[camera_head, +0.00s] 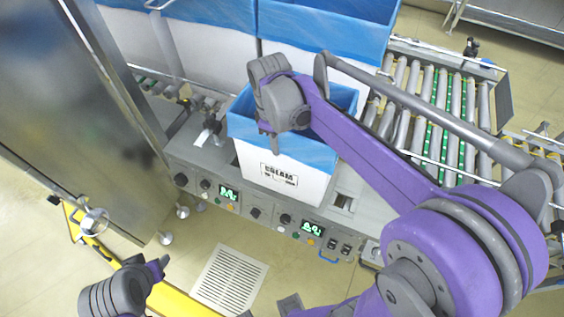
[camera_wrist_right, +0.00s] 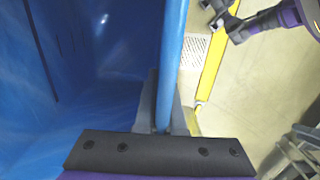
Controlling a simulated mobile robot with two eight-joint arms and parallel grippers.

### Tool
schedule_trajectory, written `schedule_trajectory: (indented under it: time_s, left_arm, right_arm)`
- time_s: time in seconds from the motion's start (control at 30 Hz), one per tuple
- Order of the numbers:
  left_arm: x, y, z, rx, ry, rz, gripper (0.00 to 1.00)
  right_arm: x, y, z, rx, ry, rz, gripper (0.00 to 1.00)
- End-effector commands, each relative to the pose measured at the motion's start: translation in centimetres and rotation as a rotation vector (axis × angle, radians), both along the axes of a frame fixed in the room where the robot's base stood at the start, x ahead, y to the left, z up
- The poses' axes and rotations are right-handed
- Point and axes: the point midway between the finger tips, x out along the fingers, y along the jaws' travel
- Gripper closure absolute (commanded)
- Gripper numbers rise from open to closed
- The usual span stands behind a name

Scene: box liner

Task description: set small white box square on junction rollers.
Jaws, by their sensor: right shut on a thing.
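The small white box (camera_head: 280,178) has a blue liner folded over its rim and black print on its front. It stands on the grey machine, in front of larger lined boxes. My right gripper (camera_head: 268,133) is shut on the box's near wall at the rim. In the right wrist view the blue-covered rim (camera_wrist_right: 172,60) runs between the fingers (camera_wrist_right: 164,112), with the lined inside on the left. Rollers (camera_head: 430,100), some green, lie to the right, partly behind my right arm. My left gripper (camera_head: 158,268) is away at the lower left, holding nothing visible; its jaw opening is unclear.
Larger white boxes with blue liners (camera_head: 325,22) stand close behind. A steel cabinet (camera_head: 70,90) is at the left. The machine's front carries knobs and green displays (camera_head: 312,229). A yellow bar (camera_head: 180,301) and a floor grate (camera_head: 230,280) lie below.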

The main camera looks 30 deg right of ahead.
Motion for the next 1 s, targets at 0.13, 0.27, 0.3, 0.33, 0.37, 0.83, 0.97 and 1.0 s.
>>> schedule_trajectory:
  time_s: [0.13,0.27,0.3,0.33,0.37,0.83,0.97,1.0]
  left_arm:
    - [-0.1,0.0,-0.2,0.0,0.001,0.0,0.5]
    - [-0.1,0.0,-0.3,0.0,0.002,0.0,0.5]
    - [-0.1,0.0,-0.3,0.0,0.002,0.0,0.5]
    - [-0.1,0.0,-0.4,0.0,0.002,0.0,0.5]
    - [-0.1,0.0,-0.4,0.0,0.003,0.0,0.5]
    - [-0.2,0.0,-0.6,0.0,0.004,0.0,0.5]
    - [-0.3,0.0,-0.8,0.0,0.005,0.0,0.5]
    - [-0.3,0.0,-0.7,0.0,0.005,0.0,0.5]
  right_arm:
    - [0.0,0.0,-1.9,-0.001,-0.001,0.0,1.0]
    - [0.0,0.0,-3.2,-0.001,-0.001,0.0,1.0]
    - [0.1,0.0,-3.8,-0.001,-0.001,0.0,1.0]
    - [0.0,0.0,-4.3,-0.001,-0.001,0.0,1.0]
    - [0.1,0.0,-4.8,-0.001,-0.001,0.0,1.0]
    - [0.0,0.0,-6.5,-0.001,-0.001,0.0,1.0]
    - [0.0,0.0,-6.6,0.0,0.0,0.0,0.83]
    - [0.0,0.0,-6.6,0.0,0.0,0.0,0.76]
